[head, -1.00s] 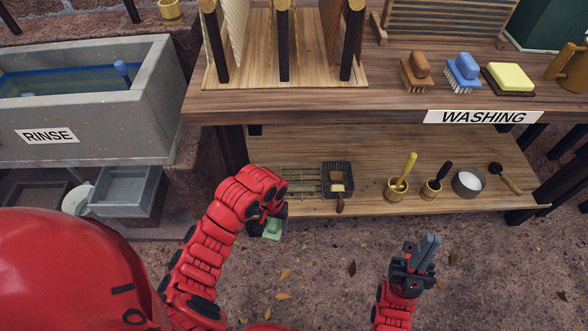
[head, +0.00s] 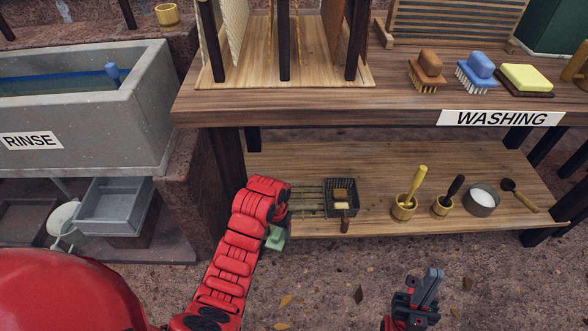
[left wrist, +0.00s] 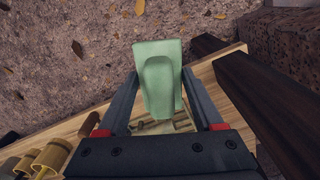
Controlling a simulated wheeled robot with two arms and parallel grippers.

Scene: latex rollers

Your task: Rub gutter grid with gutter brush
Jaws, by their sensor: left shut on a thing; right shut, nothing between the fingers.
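A green brush (left wrist: 160,80) with a raised grip is held between the fingers of my left gripper (left wrist: 160,100) in the left wrist view. In the head view the green brush (head: 276,238) shows below my left gripper (head: 278,222), at the left front edge of the lower shelf. A slatted grid (head: 308,196), probably the gutter grid, lies on that shelf just right of the gripper, partly hidden by my arm. I cannot tell whether the brush touches it. My right gripper (head: 431,287) is shut and empty, in front of the shelf.
A dark basket (head: 341,184) with a small brush stands right of the grid. Wooden cups (head: 404,207), a grey bowl (head: 482,200) and a wooden spoon (head: 523,196) are further right. The washing table (head: 330,107) overhangs the lower shelf. A grey rinse basin (head: 150,110) is left.

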